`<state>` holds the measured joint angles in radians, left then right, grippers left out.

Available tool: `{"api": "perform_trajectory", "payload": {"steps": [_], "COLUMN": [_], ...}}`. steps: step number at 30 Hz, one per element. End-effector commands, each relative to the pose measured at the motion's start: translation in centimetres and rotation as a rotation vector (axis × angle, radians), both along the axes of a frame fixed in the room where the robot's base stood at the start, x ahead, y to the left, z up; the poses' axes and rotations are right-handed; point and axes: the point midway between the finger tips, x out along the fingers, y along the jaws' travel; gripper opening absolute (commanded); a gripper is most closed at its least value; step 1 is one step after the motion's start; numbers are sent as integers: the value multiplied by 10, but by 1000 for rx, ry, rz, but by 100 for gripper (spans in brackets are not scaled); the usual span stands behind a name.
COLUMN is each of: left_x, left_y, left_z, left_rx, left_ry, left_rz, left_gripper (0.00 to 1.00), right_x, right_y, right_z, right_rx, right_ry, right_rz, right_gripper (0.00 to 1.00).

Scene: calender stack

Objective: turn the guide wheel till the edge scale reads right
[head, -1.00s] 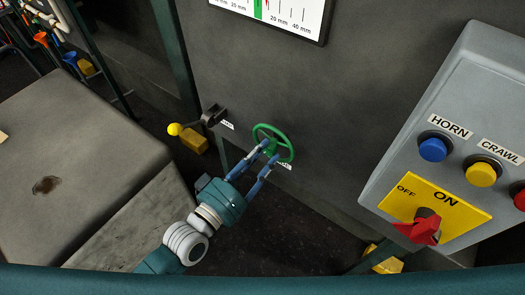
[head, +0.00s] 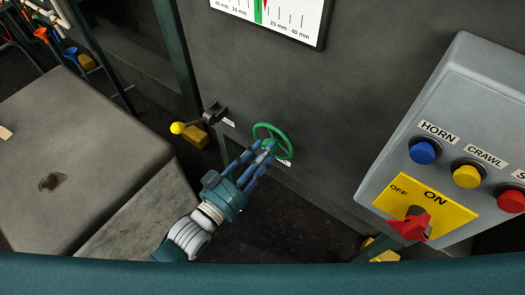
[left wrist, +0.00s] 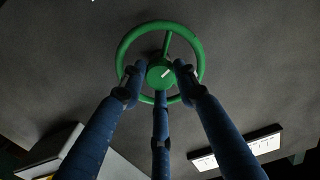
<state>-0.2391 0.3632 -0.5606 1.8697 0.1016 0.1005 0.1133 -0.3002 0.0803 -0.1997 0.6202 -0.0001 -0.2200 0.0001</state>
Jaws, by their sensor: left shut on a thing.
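The green guide wheel (head: 283,150) stands on the dark machine wall in the middle of the head view. It also shows in the left wrist view (left wrist: 202,58), with a short white mark on its hub. My left gripper (head: 268,147) is shut on the wheel's middle. In the left wrist view its blue fingers (left wrist: 159,78) reach around the hub inside the rim. The edge scale (head: 300,22) is at the top of the head view, cut off by the frame. Its red pointer (head: 265,3) shows beside the green band (head: 258,12), slightly right of it. My right gripper is out of view.
A black lever with a yellow knob (head: 177,128) sits left of the wheel. A grey control box (head: 460,100) with HORN and CRAWL buttons and a red switch (head: 410,226) stands at the right. A grey block (head: 90,130) fills the left.

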Motion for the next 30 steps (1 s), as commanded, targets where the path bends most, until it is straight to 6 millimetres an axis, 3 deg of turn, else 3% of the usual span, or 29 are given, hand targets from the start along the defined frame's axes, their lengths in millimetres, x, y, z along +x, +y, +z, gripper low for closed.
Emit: {"api": "perform_trajectory", "payload": {"steps": [16, 17, 19, 30], "left_x": [-1, -1, -1, -4], "left_y": [0, 0, 0, 3], "left_z": [-2, -2, -2, -1], "left_rx": [22, 22, 22, 21], "left_ry": [-11, -11, -11, -12], "left_rz": [0, 0, 0, 0], "left_gripper": [4, 34, 48, 50], "right_x": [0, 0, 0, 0], "right_y": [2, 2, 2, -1], "right_z": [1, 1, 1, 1], "right_rx": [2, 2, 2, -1], "right_ry": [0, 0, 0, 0], "right_rz": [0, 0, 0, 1], "right_gripper": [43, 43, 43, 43]}}
